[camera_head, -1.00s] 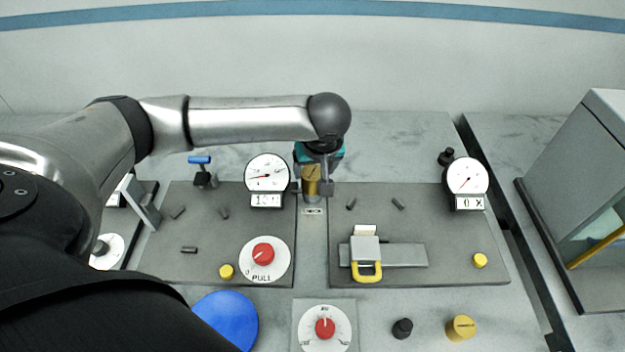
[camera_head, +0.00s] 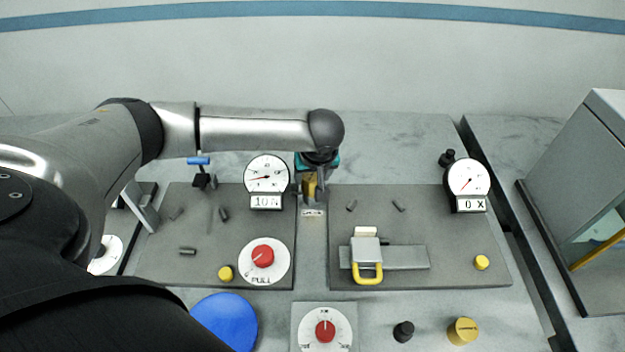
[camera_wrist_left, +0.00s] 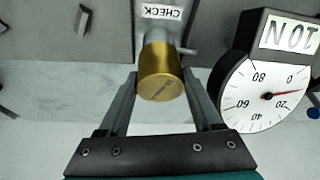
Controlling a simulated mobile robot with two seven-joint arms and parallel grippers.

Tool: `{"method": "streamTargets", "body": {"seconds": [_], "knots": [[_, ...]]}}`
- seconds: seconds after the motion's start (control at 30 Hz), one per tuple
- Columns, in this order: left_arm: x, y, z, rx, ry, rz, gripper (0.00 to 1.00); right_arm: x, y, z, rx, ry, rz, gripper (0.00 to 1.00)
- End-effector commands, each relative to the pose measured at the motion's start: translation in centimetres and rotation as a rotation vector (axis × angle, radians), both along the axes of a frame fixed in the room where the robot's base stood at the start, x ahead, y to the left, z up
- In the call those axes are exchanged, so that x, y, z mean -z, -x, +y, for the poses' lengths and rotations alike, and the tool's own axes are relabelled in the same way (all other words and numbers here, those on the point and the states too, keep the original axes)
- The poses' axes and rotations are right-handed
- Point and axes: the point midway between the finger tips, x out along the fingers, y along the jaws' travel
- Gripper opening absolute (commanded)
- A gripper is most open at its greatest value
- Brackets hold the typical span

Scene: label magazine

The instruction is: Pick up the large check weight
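A brass cylinder, which looks like the large check weight (camera_head: 309,187), stands between the two boards, behind a small label. In the left wrist view the brass cylinder (camera_wrist_left: 160,75) sits between my fingers, beside the label reading CHECK (camera_wrist_left: 162,12). My left gripper (camera_head: 310,190) points down over it, and its fingers (camera_wrist_left: 160,88) stand on either side. The fingers look parted, with very narrow gaps at the brass; contact is hard to judge. The cylinder's far side is hidden. My right gripper is not in view.
A dial marked 10 N (camera_head: 267,175) stands close left of the gripper. Another dial (camera_head: 468,178) is at right. A second brass cylinder (camera_head: 463,331) and a black knob-like piece (camera_head: 403,331) are at the front. A yellow-handled slide (camera_head: 367,262) lies on the right board.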

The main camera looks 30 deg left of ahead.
Motion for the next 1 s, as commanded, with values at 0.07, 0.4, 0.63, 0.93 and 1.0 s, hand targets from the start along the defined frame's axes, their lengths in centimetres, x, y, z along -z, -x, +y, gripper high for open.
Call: {"method": "streamTargets", "body": {"seconds": [0.07, 0.4, 0.63, 0.93, 1.0], "knots": [[-0.01, 0.02, 0.0, 0.0, 0.0, 0.0, 0.42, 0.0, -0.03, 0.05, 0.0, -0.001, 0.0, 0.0], [-0.01, 0.03, 0.0, 0.0, 0.001, 0.001, 0.04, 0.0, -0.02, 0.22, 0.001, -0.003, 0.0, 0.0], [-0.01, 0.04, 0.0, 0.0, 0.001, 0.001, 0.0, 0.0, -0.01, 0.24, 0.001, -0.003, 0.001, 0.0], [-0.27, -0.2, 0.02, -0.001, 0.0, -0.007, 0.0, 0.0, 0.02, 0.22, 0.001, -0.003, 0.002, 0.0], [-0.34, -0.2, 0.02, -0.001, 0.0, -0.007, 0.0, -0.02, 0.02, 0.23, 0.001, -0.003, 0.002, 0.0]]}}
